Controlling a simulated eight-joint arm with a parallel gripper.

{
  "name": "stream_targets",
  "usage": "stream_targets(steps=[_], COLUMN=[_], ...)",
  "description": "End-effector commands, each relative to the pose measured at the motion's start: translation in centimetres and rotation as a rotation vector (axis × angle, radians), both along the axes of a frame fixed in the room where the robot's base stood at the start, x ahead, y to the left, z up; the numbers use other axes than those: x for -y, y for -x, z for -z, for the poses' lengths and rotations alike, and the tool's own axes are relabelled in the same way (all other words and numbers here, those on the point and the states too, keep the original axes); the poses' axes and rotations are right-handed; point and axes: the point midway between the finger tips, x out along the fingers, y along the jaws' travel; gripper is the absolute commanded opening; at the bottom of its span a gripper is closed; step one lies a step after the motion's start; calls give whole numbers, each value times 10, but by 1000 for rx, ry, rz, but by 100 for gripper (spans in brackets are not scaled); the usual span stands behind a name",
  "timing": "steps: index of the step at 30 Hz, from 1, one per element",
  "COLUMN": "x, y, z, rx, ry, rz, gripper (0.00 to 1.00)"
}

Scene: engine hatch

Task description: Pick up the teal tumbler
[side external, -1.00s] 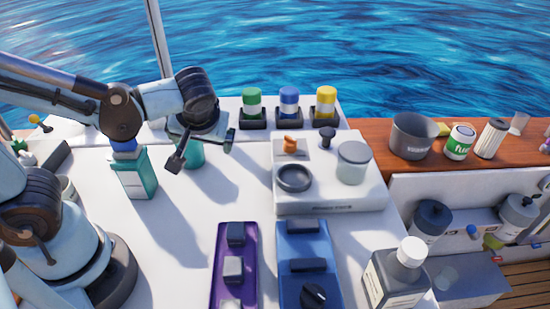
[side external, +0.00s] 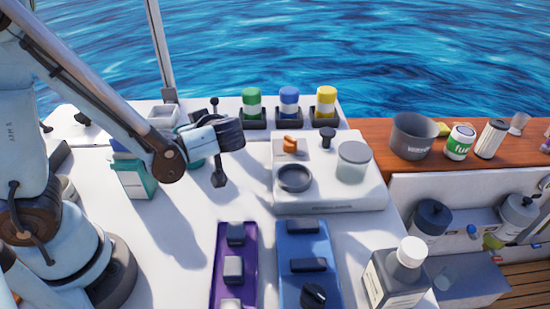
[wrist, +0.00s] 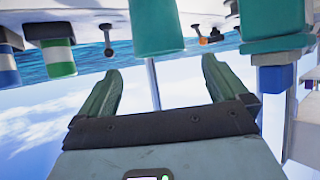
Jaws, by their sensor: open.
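The teal tumbler (side external: 196,163) stands on the white deck and is mostly hidden behind my arm in the side external view, with only a bit of teal showing. In the wrist view, which looks inverted, the tumbler (wrist: 157,27) hangs from the top of the picture, ahead of and between my two fingers. My gripper (side external: 216,142) is level with the deck objects, its fingers spread one above the other in the side view. In the wrist view my gripper (wrist: 161,68) is open with nothing between the fingers.
A teal-and-white carton (side external: 134,180) stands close to the tumbler, left of it. Green (side external: 251,103), blue and yellow capped bottles stand in dark holders behind. A white raised panel (side external: 325,190) is to the right, with purple (side external: 235,265) and blue modules in front.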

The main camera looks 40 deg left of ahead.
Motion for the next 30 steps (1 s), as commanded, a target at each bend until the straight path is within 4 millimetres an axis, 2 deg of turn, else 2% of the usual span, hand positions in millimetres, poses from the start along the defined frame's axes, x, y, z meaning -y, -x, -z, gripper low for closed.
stream_targets(steps=[13,22,23,30], x=[-41,-45,-45,-45], y=[-8,-8,-8,-8], z=[26,29,29,29], rx=[-1,-2,-2,-2], ry=[0,0,0,0], rz=[-2,1,1,1], gripper=[100,100,98,62])
